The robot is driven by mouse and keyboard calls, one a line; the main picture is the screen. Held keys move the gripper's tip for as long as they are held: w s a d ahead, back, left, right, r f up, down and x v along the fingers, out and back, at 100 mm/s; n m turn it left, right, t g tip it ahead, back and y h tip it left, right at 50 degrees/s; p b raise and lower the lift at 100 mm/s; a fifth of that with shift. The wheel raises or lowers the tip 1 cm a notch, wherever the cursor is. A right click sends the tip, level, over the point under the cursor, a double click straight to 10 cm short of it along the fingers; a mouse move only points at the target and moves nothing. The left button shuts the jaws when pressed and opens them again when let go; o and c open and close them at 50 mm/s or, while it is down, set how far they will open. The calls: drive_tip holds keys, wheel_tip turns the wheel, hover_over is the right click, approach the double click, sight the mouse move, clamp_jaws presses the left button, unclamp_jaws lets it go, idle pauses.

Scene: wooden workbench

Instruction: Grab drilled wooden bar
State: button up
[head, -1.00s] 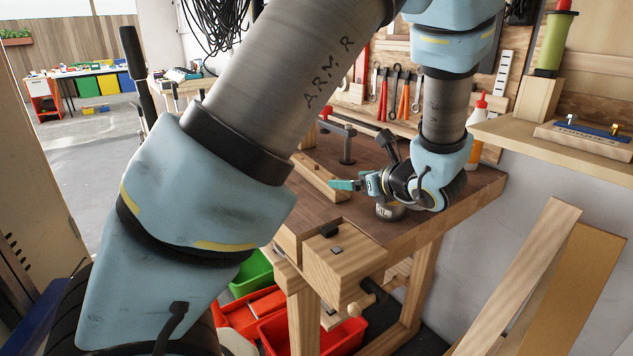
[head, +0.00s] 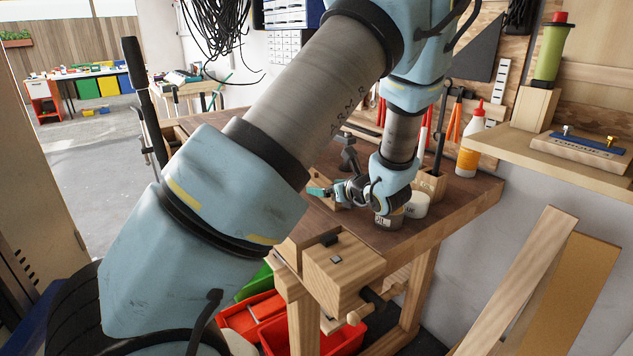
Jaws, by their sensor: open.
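A light wooden bar (head: 329,200) lies on the dark top of the workbench (head: 440,213), mostly hidden by my arm and gripper. Its drilled holes cannot be made out. My gripper (head: 317,191), with teal fingertips, points left over the bench at the bar. The jaws are open, and nothing shows held between them. I cannot tell whether the fingers touch the bar or are apart from it.
A metal can (head: 388,222) and a white round container (head: 417,205) stand close by my wrist. A wooden block holding tools (head: 431,185) and a white-and-orange bottle (head: 469,145) stand behind. A wooden vise (head: 343,267) is at the bench front.

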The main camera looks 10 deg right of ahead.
drive_tip(key=shift+c, duration=0.2)
clamp_jaws()
idle(0.5)
idle(0.3)
